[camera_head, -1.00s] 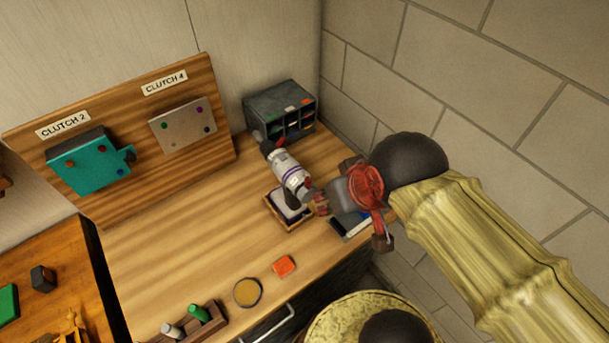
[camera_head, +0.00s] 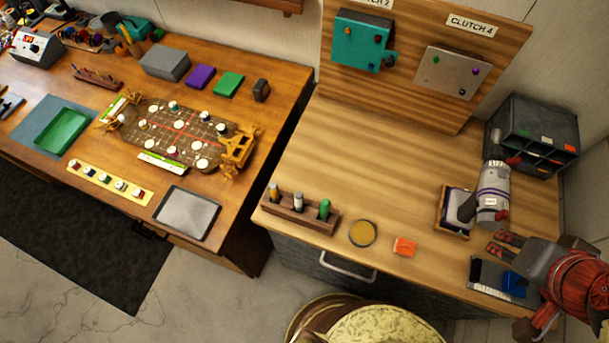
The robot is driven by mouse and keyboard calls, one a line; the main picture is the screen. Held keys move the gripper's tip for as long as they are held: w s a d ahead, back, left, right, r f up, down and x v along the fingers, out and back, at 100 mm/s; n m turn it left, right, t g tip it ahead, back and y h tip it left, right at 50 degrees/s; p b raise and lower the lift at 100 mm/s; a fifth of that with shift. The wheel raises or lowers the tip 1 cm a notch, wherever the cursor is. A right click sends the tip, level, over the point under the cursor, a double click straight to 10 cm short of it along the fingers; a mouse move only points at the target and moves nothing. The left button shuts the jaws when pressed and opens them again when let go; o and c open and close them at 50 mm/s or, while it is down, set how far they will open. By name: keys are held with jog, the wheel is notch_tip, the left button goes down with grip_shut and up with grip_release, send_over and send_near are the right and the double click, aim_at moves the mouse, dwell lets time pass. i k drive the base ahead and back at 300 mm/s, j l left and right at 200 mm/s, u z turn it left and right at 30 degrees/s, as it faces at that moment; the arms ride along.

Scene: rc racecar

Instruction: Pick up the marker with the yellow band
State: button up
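A small wooden rack (camera_head: 300,216) stands near the front left of the lighter workbench and holds upright markers. The left one (camera_head: 274,191) looks orange-yellow, the middle one (camera_head: 298,201) whitish, and the right one (camera_head: 324,208) green. A yellow band cannot be made out clearly at this size. My gripper (camera_head: 494,243) is far to the right of the rack, over the bench's right side. Its two red-and-black fingers point left, with a gap between them and nothing visible in it.
A yellow round tin (camera_head: 362,233) and an orange square (camera_head: 404,246) lie between rack and gripper. A device in a wooden tray (camera_head: 453,230), a white cylindrical tool (camera_head: 493,190) and a dark tray (camera_head: 485,272) are near my gripper. The bench middle is clear.

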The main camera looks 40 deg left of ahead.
aim_at(273, 188)
jog(key=u, duration=2.15)
